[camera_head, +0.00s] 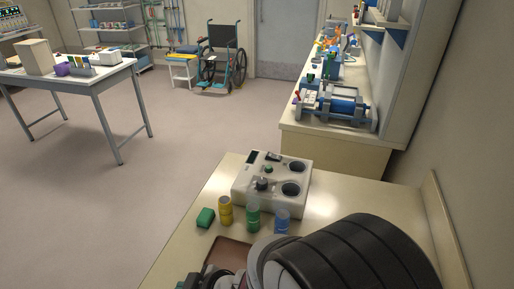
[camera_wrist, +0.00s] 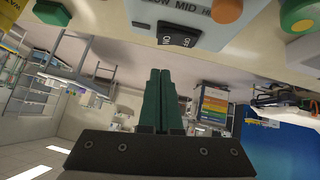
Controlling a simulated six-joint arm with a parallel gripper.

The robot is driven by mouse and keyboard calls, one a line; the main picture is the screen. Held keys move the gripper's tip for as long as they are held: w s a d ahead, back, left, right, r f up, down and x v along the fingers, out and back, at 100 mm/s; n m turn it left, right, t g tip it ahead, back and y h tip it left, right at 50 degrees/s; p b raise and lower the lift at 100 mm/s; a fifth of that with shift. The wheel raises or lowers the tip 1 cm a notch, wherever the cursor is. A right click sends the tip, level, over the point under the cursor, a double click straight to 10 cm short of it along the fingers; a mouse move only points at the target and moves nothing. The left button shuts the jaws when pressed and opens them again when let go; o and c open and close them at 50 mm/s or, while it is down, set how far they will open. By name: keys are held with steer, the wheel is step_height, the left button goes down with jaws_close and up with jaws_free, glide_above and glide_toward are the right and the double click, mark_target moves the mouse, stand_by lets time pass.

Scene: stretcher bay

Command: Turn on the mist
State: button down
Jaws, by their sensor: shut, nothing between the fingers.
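In the wrist view, a pale control panel (camera_wrist: 145,14) runs along the top edge, marked LOW, MID and a cut-off third label. A black rocker switch (camera_wrist: 180,35) with white marks sits on it, beside an orange knob (camera_wrist: 228,9). My gripper (camera_wrist: 160,72) is shut and empty, its dark green fingers together below the switch in the picture and apparently apart from it. In the head view, my arm covers the near counter, and I cannot make out the fingertips or this panel. No mist shows.
A white device (camera_head: 240,200) with two dark wells stands on the near counter (camera_head: 180,235). Yellow (camera_head: 225,211), green (camera_head: 253,216) and blue (camera_head: 282,220) containers stand before it, with a green block (camera_head: 205,217) at left.

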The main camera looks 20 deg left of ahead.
steer(key=shift+w+f, duration=0.15)
steer(key=shift+f, duration=0.8)
steer(key=shift+w+f, duration=0.15)
steer(key=shift+f, duration=0.8)
steer(key=shift+w+f+g, duration=0.2)
steer(key=shift+f+g, duration=0.1)
steer(key=shift+g, duration=0.1)
steer(key=shift+s, duration=0.1)
steer(key=shift+s+r, duration=0.3)
steer(key=shift+s, duration=0.4)
